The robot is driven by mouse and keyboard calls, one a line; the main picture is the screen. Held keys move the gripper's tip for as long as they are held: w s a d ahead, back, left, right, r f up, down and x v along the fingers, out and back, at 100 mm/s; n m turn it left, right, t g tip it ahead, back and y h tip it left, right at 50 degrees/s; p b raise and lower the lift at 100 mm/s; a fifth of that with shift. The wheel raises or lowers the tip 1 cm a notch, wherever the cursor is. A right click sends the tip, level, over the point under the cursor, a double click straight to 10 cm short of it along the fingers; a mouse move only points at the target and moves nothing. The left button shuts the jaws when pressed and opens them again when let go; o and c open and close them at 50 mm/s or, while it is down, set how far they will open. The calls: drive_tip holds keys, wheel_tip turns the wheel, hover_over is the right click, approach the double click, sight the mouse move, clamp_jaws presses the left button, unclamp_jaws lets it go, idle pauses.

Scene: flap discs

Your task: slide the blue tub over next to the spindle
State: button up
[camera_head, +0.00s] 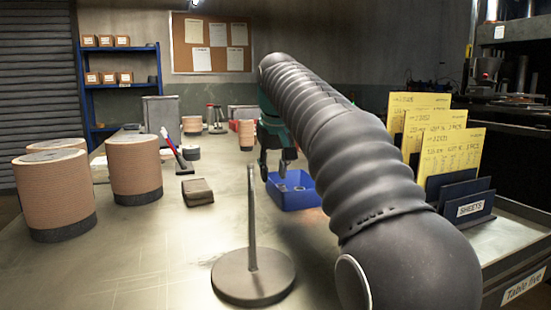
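The blue tub (296,202) stands on the table right of centre, partly hidden by my arm; some small grey pieces show inside it. The spindle (252,225) is an upright grey rod on a round dark base (252,277), nearer to the camera and to the left of the tub. Bare table shows between the spindle's base and the tub. My gripper (275,172) points down at the tub's far left side. Its fingers look apart, with nothing seen between them; whether they touch the tub cannot be told.
Stacks of brown discs (135,165) stand at the left. A dark block (197,191) and a red-and-blue brush-like tool (175,148) lie mid-table. A sheet rack (466,205) with yellow cards stands at the right. The front left of the table is clear.

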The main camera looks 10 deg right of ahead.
sight(273, 184)
drive_tip(key=shift+b+x, duration=0.35)
drive_tip(key=shift+x, duration=2.05)
clamp_jaws()
